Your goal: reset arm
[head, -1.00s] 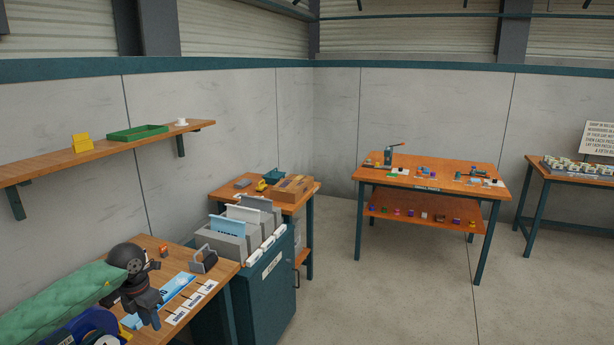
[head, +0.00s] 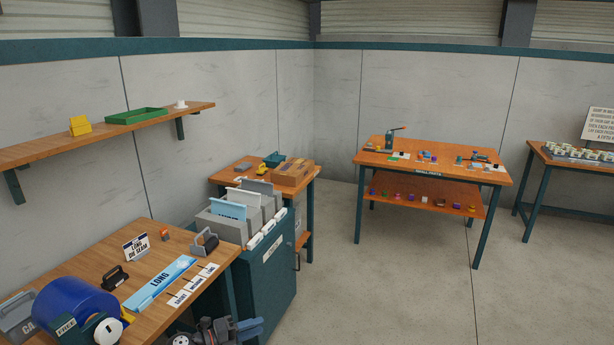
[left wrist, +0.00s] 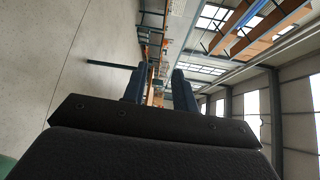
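My left gripper (head: 246,327) is at the bottom edge of the head view, in front of the near bench and beside the teal cabinet. In the left wrist view its two dark fingers (left wrist: 159,84) stand apart with nothing between them, so it is open and empty. The rest of my left arm is mostly below the picture. My right gripper is not in view.
The near bench (head: 150,240) holds a long blue strip (head: 160,283), white labels, a blue drum (head: 75,307) and dark-handled tools. The teal cabinet (head: 268,283) bears grey file holders. An orange-topped table (head: 435,173) stands farther back; open floor (head: 375,290) lies before it.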

